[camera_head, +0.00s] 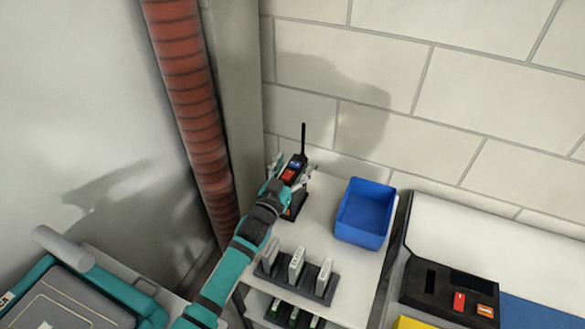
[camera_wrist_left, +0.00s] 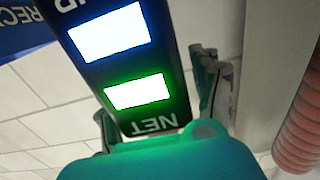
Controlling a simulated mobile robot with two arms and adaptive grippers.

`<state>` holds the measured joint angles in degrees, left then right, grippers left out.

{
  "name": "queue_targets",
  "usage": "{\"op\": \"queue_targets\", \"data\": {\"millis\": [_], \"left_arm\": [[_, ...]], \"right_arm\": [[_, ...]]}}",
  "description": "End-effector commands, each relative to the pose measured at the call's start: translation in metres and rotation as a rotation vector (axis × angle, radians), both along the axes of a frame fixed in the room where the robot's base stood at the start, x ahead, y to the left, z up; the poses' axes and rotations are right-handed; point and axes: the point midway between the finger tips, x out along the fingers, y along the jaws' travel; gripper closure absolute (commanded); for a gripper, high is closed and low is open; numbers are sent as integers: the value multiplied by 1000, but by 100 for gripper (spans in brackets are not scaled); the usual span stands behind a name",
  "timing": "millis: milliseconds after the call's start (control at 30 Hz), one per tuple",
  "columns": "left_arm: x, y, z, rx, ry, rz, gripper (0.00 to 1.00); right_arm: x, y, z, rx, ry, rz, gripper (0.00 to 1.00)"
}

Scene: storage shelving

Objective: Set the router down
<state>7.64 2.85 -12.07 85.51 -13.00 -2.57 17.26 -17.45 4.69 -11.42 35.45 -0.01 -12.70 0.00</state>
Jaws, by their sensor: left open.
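The router appears to be the dark upright device (camera_head: 295,169) with a thin black antenna, on the shelf top by the wall. In the left wrist view the black device (camera_wrist_left: 156,66) fills the upper middle, with a blue-edged lit panel, a green-edged lit panel and the letters NET. My left gripper (camera_head: 292,174) is at the device, its fingers on either side of it. In the left wrist view the left gripper (camera_wrist_left: 158,105) is open; one finger stands right of the device, apart from it. A dark base (camera_head: 294,208) shows below the device. My right gripper is not in view.
A blue bin (camera_head: 348,232) stands right of the device on the white shelf top (camera_head: 330,190). A dark rack (camera_head: 321,292) with three white units is nearer. A black panel (camera_head: 425,292) with red and orange parts lies at right. A red ribbed pipe (camera_head: 190,90) runs at left.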

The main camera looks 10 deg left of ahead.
Motion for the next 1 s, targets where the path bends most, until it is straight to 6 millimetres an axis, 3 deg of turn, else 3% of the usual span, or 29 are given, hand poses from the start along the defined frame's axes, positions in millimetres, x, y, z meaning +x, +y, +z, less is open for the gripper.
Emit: {"op": "queue_targets", "data": {"millis": [133,267,700,1000], "left_arm": [[0,0,5,1,-1,0,35],[-16,4,0,1,2,0,35],[-102,20,0,0,2,1,35],[-118,23,2,1,0,0,35]], "right_arm": [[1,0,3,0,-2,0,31],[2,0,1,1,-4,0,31],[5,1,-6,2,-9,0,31],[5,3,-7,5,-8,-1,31]]}}
